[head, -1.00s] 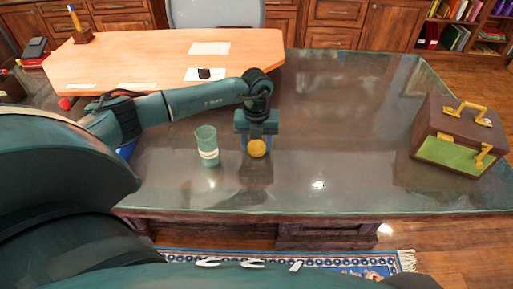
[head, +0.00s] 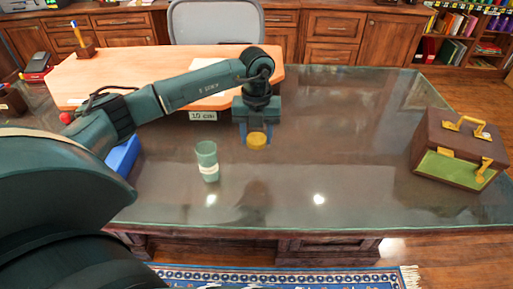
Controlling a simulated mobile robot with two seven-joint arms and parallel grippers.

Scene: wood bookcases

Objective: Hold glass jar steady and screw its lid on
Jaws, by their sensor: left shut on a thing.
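The glass jar (head: 207,161) is a greenish cylinder with a pale band. It stands upright on the glass-topped desk (head: 330,170) in the head view, with no gripper touching it. The round yellow lid (head: 257,140) is in my left gripper (head: 257,130), whose fingers point down and are shut on it. The gripper is to the right of the jar and a little farther back. The lid appears to be above the desk, though its exact height is hard to tell. My right gripper is not in view.
A brown case (head: 460,150) with yellow handles stands on the desk's right side. A light wooden board (head: 150,75) covers the back left, with a pencil holder (head: 84,50) on it. A blue object (head: 122,155) lies beneath my left arm. The desk's middle right is clear.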

